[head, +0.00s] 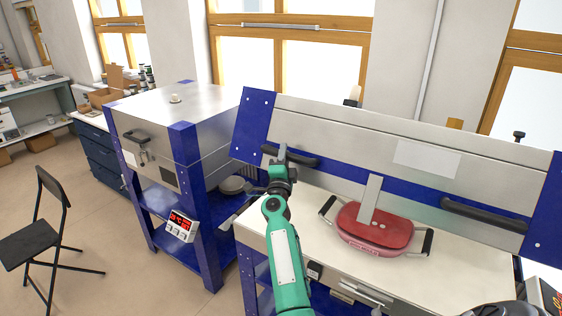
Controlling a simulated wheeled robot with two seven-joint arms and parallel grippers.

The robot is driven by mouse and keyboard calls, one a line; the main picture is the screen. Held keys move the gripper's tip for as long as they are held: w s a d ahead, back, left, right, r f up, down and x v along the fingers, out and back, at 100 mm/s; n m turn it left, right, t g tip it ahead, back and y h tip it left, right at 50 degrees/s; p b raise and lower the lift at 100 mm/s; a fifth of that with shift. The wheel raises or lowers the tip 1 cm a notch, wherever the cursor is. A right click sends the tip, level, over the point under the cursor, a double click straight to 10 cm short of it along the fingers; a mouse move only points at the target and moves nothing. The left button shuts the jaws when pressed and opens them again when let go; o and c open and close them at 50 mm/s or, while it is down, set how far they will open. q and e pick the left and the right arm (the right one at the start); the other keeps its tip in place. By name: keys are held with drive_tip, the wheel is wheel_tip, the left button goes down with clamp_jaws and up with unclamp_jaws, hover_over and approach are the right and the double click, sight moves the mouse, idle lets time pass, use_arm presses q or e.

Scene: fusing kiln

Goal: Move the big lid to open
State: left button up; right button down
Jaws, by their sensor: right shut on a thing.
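The big lid (370,130) is a long steel panel with blue ends and a blue stripe. It stands tilted up behind a pale top (470,262). It has two dark bar handles, a left one (306,160) and a right one (485,214). My right gripper (281,158), at the end of the green arm, is shut on the left handle near its left end. The gripper and wrist partly hide that handle end. My left gripper is not in view.
A red rounded object (374,228) with dark side handles sits on the pale top, in front of the lid. A smaller steel kiln (175,120) on a blue frame stands to the left, with a red-digit display (180,222). A black chair (45,235) stands at far left on open floor.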

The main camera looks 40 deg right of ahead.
sight(289, 134)
drive_tip(key=d+r+p, duration=0.1)
drive_tip(key=r, duration=0.1)
drive_tip(key=r+p, duration=0.1)
drive_tip(key=r, duration=0.1)
drive_tip(key=w+d+r+p, duration=0.1)
drive_tip(key=shift+d+r, duration=0.35)
drive_tip(key=shift+r, duration=0.05)
drive_tip(key=c, duration=1.2)
unclamp_jaws()
